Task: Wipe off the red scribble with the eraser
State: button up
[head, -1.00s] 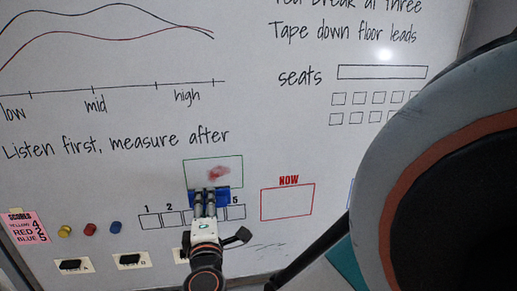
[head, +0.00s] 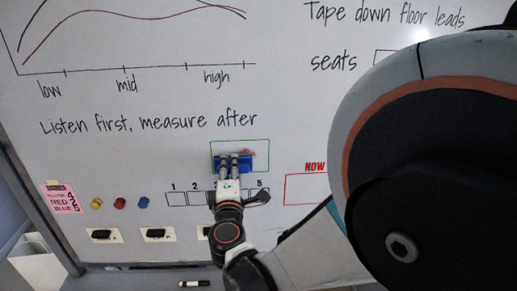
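The red scribble (head: 248,153) is a faint, smeared red patch inside the green-outlined box (head: 262,181) on the whiteboard. The blue eraser (head: 244,164) is at the board in the lower middle of that box, partly covering the red patch. My gripper (head: 233,162) is on the eraser, with its fingers side by side over it; it looks shut on it. The fingers hide the eraser's middle. I cannot tell how hard the eraser presses on the board.
A row of numbered squares (head: 178,199) lies below the green box, and a red box marked NOW (head: 305,189) is to the right. Coloured magnets (head: 119,203) and a pink note (head: 63,197) are at left. A marker (head: 194,283) lies below. My arm blocks the right side.

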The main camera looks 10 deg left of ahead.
aim_at(244, 171)
jog(key=shift+s+d, duration=0.1)
jog(key=shift+s, duration=0.05)
jog(key=shift+x, duration=1.05)
dwell(0.5)
jog(key=shift+d+b, duration=0.15)
jog(key=shift+b, duration=0.15)
jog(key=shift+w+d+b, duration=0.15)
jog(key=shift+d+b, duration=0.15)
jog(key=shift+d, duration=0.55)
jog(key=shift+w+d+b, duration=0.15)
jog(key=shift+d+b, duration=0.1)
jog(key=shift+d, duration=0.6)
jog(key=shift+w+d+b, duration=0.25)
jog(key=shift+d+b, duration=0.05)
jog(key=shift+d, duration=0.55)
jog(key=shift+w+d+b, duration=0.3)
jog(key=shift+d, duration=0.55)
jog(key=shift+a, duration=0.1)
jog(key=shift+s+a+b, duration=0.3)
jog(key=shift+a+b, duration=0.1)
jog(key=shift+a, duration=0.75)
jog(key=shift+s+a+b, duration=0.3)
jog(key=shift+a+b, duration=0.1)
jog(key=shift+a, duration=0.75)
jog(key=shift+s+a+b, duration=0.3)
jog(key=shift+a+b, duration=0.1)
jog(key=shift+a, duration=0.75)
